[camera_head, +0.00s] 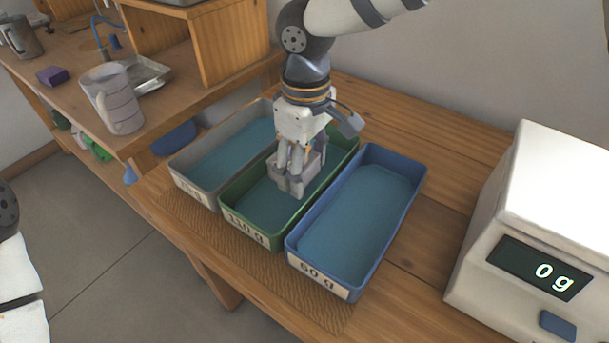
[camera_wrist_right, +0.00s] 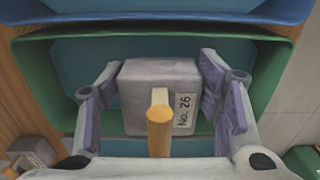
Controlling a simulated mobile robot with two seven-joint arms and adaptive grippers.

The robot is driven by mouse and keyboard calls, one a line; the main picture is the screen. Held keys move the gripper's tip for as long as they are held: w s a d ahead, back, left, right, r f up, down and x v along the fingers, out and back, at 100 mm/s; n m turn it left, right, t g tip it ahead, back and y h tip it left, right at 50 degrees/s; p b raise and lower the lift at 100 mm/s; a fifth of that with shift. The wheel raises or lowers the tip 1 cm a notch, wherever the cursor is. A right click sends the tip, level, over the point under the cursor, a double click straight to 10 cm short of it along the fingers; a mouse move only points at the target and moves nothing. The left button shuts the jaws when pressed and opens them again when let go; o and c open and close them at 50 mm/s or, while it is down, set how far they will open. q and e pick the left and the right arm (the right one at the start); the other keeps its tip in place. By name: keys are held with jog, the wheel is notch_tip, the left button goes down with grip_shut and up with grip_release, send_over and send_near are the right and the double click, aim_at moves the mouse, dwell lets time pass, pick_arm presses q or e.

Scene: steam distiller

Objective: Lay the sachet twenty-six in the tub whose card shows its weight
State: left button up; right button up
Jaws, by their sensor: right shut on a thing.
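The sachet twenty-six (camera_wrist_right: 135,105) is a grey block with a "No. 26" label and a tan peg in front of its face in the right wrist view. My right gripper (camera_wrist_right: 165,95) is shut on it, with a finger on each side. In the head view, my right gripper (camera_head: 291,180) points down inside the green tub (camera_head: 249,231), whose card looks like "110 g". I cannot tell whether the sachet touches the tub's floor. The blue tub (camera_head: 318,284) has a "60 g" card. The grey tub (camera_head: 193,190) has a card too small to read surely. My left gripper is out of view.
A white scale (camera_head: 480,264) showing "0 g" stands at the right. The three tubs stand side by side on the wooden table (camera_head: 426,250). A jug (camera_head: 118,103) and a metal tray (camera_head: 150,75) stand on the bench at the left. All tubs have blue-green floors.

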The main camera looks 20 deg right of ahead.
aim_at(306, 159)
jog(key=shift+w+d+f, duration=0.1)
jog(key=shift+w+f, duration=0.1)
jog(key=shift+f, duration=0.1)
jog(key=f, duration=0.3)
jog(key=shift+w+d+f, duration=0.1)
jog(key=shift+w+f, duration=0.15)
jog(key=shift+f, duration=0.05)
jog(key=shift+r, duration=0.15)
jog(key=o, duration=1.2)
jog(key=shift+f, duration=0.2)
notch_tip(306, 159, up, 12)
jog(key=shift+r, duration=0.2)
